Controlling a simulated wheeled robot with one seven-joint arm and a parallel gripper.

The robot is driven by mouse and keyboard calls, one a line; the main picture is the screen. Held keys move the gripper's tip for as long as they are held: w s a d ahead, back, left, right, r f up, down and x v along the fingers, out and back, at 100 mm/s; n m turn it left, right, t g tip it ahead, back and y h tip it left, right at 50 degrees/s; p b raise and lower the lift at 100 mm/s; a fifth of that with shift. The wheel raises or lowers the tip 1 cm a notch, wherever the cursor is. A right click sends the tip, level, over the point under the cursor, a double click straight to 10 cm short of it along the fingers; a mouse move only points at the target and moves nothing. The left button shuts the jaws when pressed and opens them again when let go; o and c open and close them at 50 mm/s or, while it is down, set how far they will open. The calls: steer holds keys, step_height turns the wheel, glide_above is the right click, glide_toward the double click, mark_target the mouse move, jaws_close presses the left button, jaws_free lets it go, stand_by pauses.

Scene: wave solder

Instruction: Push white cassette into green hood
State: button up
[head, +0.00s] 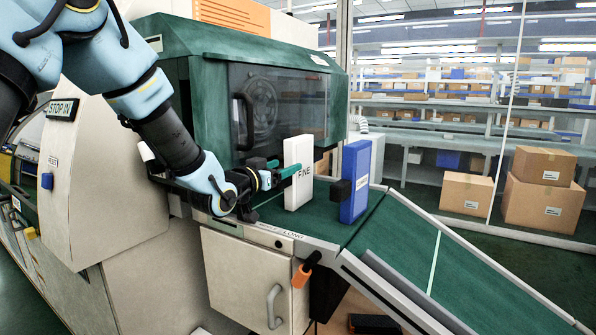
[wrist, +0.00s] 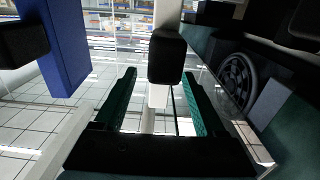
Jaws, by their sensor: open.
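The white cassette (head: 298,178), marked FINE, stands upright on the green belt in front of the green hood (head: 195,90). In the wrist view the white cassette (wrist: 158,96) shows behind its black knob (wrist: 167,57). My gripper (head: 285,168) is open beside the white cassette in the head view, its green fingers pointing toward it. In the wrist view my gripper (wrist: 159,76) has one finger on either side of the knob's line, with clear space between them. Whether a finger touches the cassette, I cannot tell.
A blue cassette (head: 356,185) with a black knob stands upright to the right of the white one; it is at upper left in the wrist view (wrist: 62,45). The green belt (head: 420,250) slopes down to the right, clear. An orange-handled tool (head: 303,272) hangs at its edge.

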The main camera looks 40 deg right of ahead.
mark_target(288, 164)
steer(key=p+x, duration=0.2)
steer(key=x, duration=0.3)
steer(key=shift+c, duration=0.3)
steer(key=shift+a, duration=0.1)
jaws_close()
